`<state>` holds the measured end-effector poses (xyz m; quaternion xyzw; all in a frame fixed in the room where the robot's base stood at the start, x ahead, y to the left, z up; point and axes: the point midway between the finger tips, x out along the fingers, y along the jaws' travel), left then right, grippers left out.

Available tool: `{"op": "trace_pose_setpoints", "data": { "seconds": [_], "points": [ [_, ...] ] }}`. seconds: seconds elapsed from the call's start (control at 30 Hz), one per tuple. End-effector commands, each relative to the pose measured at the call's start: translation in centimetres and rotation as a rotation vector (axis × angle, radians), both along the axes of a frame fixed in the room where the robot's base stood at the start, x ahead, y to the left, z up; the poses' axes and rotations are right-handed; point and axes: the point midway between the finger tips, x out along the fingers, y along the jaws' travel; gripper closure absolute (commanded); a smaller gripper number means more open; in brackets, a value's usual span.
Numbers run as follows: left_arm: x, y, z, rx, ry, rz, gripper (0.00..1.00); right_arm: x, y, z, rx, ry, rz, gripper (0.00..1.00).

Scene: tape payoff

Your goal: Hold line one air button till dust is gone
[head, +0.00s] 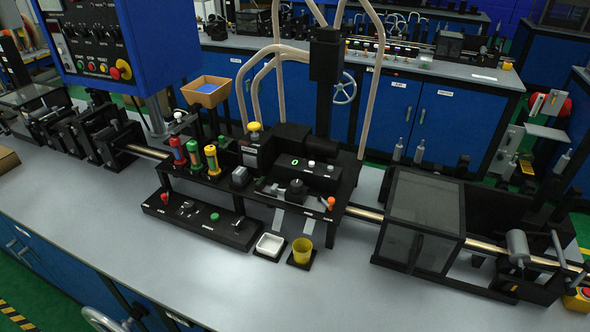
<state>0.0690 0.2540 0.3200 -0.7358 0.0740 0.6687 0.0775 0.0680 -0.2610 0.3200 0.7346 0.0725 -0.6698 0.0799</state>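The nearest line's machine (290,165) stands mid-bench, with a rail running through it to both sides. A black box (307,175) on the machine has a green readout and a pale button (311,164). The labels are too small to read, so I cannot tell which is the air button. No dust can be made out. Neither of my grippers is in view.
A blue control cabinet (135,40) overhangs the left. A dark see-through box (422,218) stands to the right. The front of the grey bench (200,290) is clear.

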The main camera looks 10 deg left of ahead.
Motion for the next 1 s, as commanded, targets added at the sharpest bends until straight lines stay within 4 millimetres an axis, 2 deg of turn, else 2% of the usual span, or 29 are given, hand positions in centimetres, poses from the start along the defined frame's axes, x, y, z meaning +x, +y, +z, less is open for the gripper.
{"op": "trace_pose_setpoints", "data": {
  "seconds": [0.4, 0.5, 0.6, 1.0],
  "points": [
    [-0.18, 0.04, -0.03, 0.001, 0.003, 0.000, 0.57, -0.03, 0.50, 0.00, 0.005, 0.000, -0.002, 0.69],
    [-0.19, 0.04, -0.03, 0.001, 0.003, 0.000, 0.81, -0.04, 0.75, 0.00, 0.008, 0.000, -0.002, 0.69],
    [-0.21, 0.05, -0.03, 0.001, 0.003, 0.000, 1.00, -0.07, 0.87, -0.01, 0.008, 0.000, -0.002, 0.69],
    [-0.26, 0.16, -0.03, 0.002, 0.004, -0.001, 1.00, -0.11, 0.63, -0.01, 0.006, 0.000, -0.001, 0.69]
  ]
}}
